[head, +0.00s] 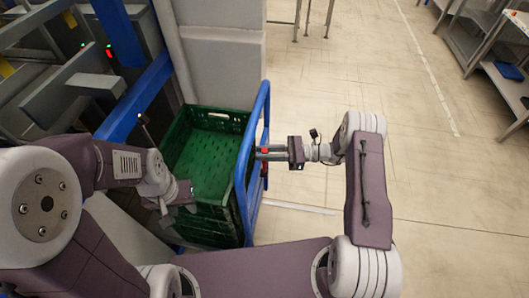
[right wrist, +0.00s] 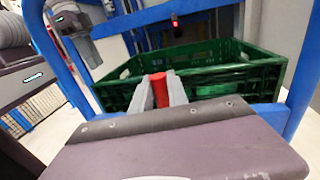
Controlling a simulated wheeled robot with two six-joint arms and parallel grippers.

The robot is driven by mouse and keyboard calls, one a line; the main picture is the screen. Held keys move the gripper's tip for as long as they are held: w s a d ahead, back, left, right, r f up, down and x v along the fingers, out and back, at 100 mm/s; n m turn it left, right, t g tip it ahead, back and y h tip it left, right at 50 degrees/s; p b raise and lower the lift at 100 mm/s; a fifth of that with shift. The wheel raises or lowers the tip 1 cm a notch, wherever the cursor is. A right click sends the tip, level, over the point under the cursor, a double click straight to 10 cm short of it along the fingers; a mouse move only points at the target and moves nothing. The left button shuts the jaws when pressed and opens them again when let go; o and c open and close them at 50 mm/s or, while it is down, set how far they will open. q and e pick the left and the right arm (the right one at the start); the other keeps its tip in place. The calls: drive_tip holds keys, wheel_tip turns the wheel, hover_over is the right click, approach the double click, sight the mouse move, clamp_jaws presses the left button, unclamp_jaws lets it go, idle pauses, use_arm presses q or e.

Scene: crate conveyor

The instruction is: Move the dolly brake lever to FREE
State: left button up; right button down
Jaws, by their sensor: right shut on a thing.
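The brake lever's red grip (head: 264,151) is on the right side of the blue dolly frame (head: 241,160). My right gripper (head: 268,153) reaches in from the right and is shut on the red grip. In the right wrist view the red grip (right wrist: 160,91) stands nearly upright between the two grey fingers. The lever's lower end and any FREE marking cannot be made out. My left gripper (head: 172,208) is over the near left side of the green crate (head: 240,113); whether its jaws are open cannot be told.
The green crate stands inside the blue frame and looks empty. Grey and blue conveyor structure (head: 130,95) lies to the left. A pale block (head: 222,60) stands behind the crate. The floor (head: 440,190) to the right is clear, with metal shelving (head: 490,50) at the far right.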

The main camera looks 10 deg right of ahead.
drive_tip(key=shift+s, duration=0.1)
drive_tip(key=s+a+f+n+h+p, duration=0.1)
drive_tip(key=s+a+f+n+p, duration=0.1)
drive_tip(key=s+n, duration=0.4)
drive_tip(key=shift+s+a+f+n+p, duration=0.2)
drive_tip(key=shift+s+n+p, duration=0.1)
drive_tip(key=shift+s+p, duration=0.3)
drive_tip(key=shift+w, duration=0.1)
drive_tip(key=c, duration=1.3)
unclamp_jaws()
